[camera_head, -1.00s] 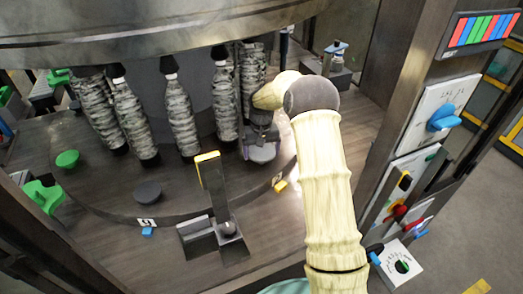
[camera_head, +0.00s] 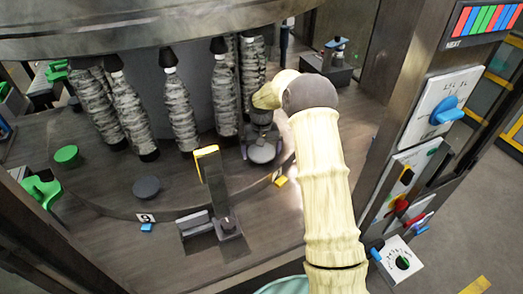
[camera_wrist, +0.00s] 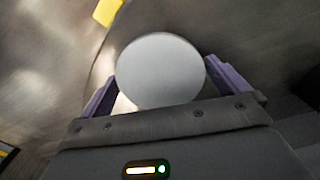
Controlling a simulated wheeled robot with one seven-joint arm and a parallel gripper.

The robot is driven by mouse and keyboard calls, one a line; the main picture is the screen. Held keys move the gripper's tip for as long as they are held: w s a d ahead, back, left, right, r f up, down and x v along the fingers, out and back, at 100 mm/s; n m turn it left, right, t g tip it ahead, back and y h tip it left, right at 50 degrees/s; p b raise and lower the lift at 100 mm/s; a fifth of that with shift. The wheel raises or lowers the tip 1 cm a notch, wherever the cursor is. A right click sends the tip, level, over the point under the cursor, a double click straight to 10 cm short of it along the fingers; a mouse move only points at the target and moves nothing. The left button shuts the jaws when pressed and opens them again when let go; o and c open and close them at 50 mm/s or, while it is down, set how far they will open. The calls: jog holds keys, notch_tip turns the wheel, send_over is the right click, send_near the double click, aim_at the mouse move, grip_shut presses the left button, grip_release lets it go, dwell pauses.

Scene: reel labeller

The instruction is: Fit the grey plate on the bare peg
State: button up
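A light grey round plate (camera_wrist: 160,70) sits between the two purple fingers of my gripper (camera_wrist: 162,88) in the wrist view. Both fingers are against its sides, and it appears held. In the head view my gripper (camera_head: 262,146) points down over the right part of the round dark deck, just right of the row of wrapped reels, with the plate (camera_head: 262,154) at its lower end. I cannot make out a bare peg; my gripper and the reels hide part of the deck.
Black-and-white wrapped reels (camera_head: 181,110) stand close on the left. A dark grey disc (camera_head: 146,187) and a green disc (camera_head: 66,154) sit on the deck. A yellow-edged post (camera_head: 213,185) stands in front. A control panel (camera_head: 437,105) is at right. A metal rim (camera_head: 150,25) overhangs.

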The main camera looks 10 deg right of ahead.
notch_tip(320, 180, up, 12)
jog(key=b, duration=0.3)
dwell(0.4)
jog(key=shift+s, duration=0.1)
dwell(0.5)
jog(key=s+f+t, duration=0.1)
jog(key=s+f, duration=0.1)
jog(key=s, duration=1.3)
jog(key=s+f+t, duration=0.1)
jog(key=s, duration=1.4)
jog(key=shift+f+t, duration=0.3)
jog(key=shift+f, duration=0.05)
